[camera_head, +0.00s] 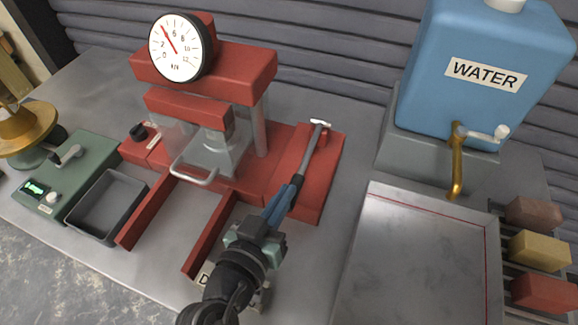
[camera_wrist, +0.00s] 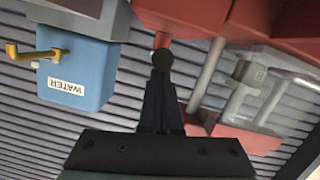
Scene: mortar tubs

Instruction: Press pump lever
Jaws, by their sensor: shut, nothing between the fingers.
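The pump lever (camera_head: 309,150) is a thin grey bar on the right side of the red press (camera_head: 205,64), with a light crosspiece at its top. Its lower end comes toward me and looks dark. My gripper (camera_head: 292,190) is shut and empty, with its tips at that lower end. In the wrist view my gripper (camera_wrist: 160,82) points at a dark round knob (camera_wrist: 162,60) with a red part behind it. The knob overlaps the fingertips, so I cannot tell whether they touch. The gauge (camera_head: 176,47) on the press has a red needle pointing up and left.
A blue water tank (camera_head: 485,65) with a brass tap (camera_head: 456,170) stands at the back right. A metal tray (camera_head: 415,260) lies in front of it, with coloured blocks (camera_head: 540,250) to the right. A green scale (camera_head: 75,165) and a grey tub (camera_head: 107,207) are left.

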